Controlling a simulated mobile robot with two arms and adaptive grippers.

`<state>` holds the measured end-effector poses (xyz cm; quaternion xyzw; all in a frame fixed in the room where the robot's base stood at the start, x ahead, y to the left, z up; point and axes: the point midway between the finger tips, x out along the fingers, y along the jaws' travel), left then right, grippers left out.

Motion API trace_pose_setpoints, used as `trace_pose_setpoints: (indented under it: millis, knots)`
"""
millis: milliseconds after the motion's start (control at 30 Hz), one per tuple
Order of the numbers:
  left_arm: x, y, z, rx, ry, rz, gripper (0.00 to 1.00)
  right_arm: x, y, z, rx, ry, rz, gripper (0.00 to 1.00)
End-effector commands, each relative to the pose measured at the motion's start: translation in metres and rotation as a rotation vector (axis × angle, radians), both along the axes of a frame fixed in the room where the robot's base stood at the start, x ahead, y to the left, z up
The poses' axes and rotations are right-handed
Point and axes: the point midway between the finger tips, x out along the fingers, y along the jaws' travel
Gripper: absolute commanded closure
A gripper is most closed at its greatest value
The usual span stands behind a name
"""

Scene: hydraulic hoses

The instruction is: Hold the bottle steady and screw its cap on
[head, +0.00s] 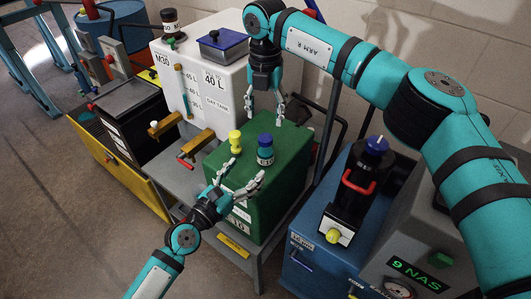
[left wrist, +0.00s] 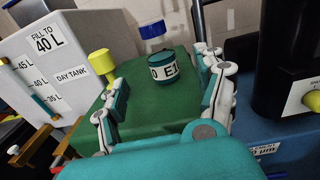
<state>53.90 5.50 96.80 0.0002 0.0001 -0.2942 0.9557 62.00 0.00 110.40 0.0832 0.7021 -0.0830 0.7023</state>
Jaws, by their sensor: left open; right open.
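A small bottle (head: 265,156) with a teal body and white label stands on the green box. Its blue cap (head: 265,140) shows at its top. My right gripper (head: 266,112) is open and empty, pointing down above the cap.
The green box (head: 222,165) also carries a yellow knob (head: 235,142) left of the bottle, near my left finger. A white day tank (head: 208,95) stands behind left. A blue unit (head: 322,262) with a black filter housing (head: 352,195) stands right.

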Motion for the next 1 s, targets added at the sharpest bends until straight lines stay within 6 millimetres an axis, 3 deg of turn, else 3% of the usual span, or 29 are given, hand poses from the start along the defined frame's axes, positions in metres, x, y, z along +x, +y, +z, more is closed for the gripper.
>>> trace_pose_setpoints:
  millis: [300,500,933,1000]
  knots:
    - [0.052,-0.036,0.001,-0.001,-0.001,-0.001,0.28,0.000,0.000,0.000,0.000,0.000,0.000,0.45]
    - [0.073,-0.050,0.001,0.001,-0.001,-0.001,0.28,0.000,0.000,0.000,0.000,0.000,0.000,0.45]
    - [0.080,-0.055,0.000,-0.001,-0.001,0.000,0.28,0.000,0.000,0.000,0.000,0.000,0.000,0.45]
    - [0.080,-0.055,0.000,-0.001,-0.001,0.000,0.35,0.000,0.000,0.000,0.000,0.000,0.000,0.45]
